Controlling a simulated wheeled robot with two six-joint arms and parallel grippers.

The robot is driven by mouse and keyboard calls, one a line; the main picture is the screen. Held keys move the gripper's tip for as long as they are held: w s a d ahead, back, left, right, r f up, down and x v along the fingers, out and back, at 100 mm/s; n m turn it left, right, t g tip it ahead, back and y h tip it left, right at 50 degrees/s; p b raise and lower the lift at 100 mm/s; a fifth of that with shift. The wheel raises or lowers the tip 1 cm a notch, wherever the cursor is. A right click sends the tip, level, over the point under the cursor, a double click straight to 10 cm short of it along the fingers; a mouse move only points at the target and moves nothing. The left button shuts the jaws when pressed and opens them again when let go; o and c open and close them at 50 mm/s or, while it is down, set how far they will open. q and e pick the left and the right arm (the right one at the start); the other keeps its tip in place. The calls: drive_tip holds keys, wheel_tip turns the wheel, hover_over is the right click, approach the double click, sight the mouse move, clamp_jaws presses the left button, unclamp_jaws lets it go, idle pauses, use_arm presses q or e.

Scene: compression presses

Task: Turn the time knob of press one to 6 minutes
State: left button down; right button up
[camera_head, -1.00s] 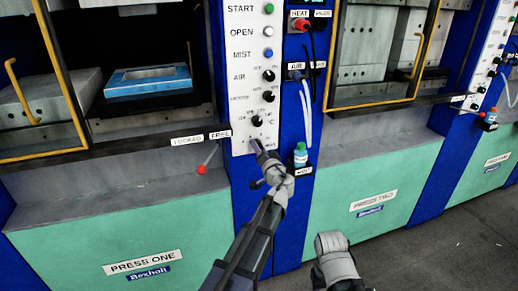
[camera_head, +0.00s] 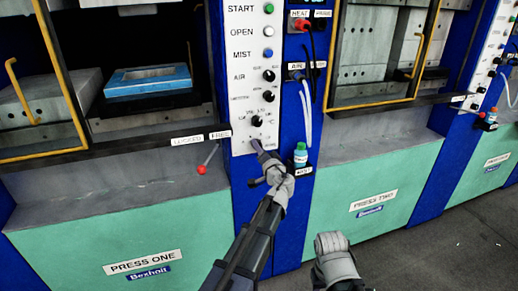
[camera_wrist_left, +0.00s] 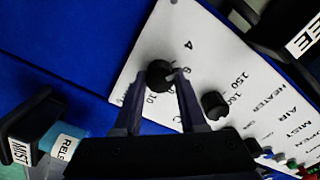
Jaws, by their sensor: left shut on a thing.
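The white control panel (camera_head: 242,70) of press one carries a column of buttons and black knobs. My left gripper (camera_head: 258,147) is at the panel's lowest knob, which its fingers hide in the head view. In the left wrist view the black time knob (camera_wrist_left: 159,76) sits between the two fingertips of my left gripper (camera_wrist_left: 160,92), which is shut on it. The numbers 4, 6 and 10 show around the knob. A pale mark on the knob's edge lies on the side of the 6, partly behind a fingertip. Only a grey part of my right arm shows; its gripper does not.
The heater knob (camera_head: 257,120) is just above and shows beside the right finger in the wrist view (camera_wrist_left: 213,105). A mist bottle (camera_head: 300,155) stands in a holder right of the panel. A red-tipped lever (camera_head: 203,168) sticks out to the left.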

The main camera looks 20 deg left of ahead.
use_arm(q)
drive_tip(key=m, duration=0.7)
idle(0.6)
drive_tip(key=shift+c, duration=2.3)
unclamp_jaws()
drive_tip(key=v, duration=0.7)
drive_tip(key=shift+s+d, duration=0.25)
drive_tip(key=shift+s, duration=0.1)
